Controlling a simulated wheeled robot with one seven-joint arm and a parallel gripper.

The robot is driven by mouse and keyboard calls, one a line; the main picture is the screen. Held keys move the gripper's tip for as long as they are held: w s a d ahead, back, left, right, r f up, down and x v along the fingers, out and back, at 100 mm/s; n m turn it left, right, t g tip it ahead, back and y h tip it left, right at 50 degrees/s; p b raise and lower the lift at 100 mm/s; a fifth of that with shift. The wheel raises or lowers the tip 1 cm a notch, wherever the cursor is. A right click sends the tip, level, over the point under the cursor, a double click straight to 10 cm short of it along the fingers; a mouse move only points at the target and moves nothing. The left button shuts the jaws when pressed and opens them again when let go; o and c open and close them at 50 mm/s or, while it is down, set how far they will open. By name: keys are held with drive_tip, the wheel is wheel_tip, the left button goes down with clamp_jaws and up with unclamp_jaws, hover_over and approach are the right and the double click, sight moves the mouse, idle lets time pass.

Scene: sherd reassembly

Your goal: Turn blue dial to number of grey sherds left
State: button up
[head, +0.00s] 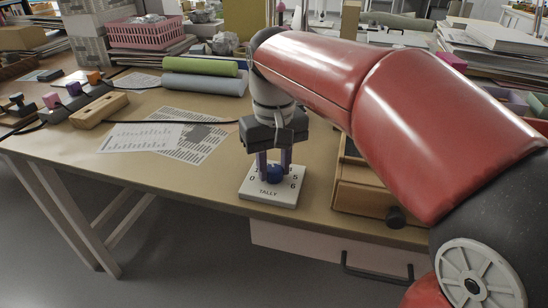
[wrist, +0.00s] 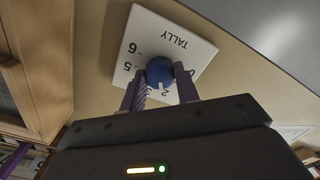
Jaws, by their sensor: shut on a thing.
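The blue dial (head: 277,173) sits on a white plate (head: 262,194) marked TALLY, near the table's front edge. My gripper (head: 274,165) points down over it with purple fingers on both sides. In the wrist view the fingers (wrist: 160,88) are shut on the blue dial (wrist: 159,70). A white mark on the dial faces the gripper side, near the 2. The 5 and 6 also show on the plate (wrist: 188,40); other numbers are partly hidden by the fingers.
A wooden box (head: 372,196) with a dark knob stands just right of the plate. Printed sheets (head: 140,137), a wooden block (head: 99,110) and green and grey rolls (head: 200,66) lie to the left and behind. Bare tabletop lies left of the plate.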

sight(274, 168)
drive_tip(key=m, duration=0.5)
drive_tip(key=shift+m, duration=0.4)
idle(0.4)
drive_tip(key=o, duration=1)
wheel_tip(274, 168, up, 8)
drive_tip(key=shift+f, duration=0.1)
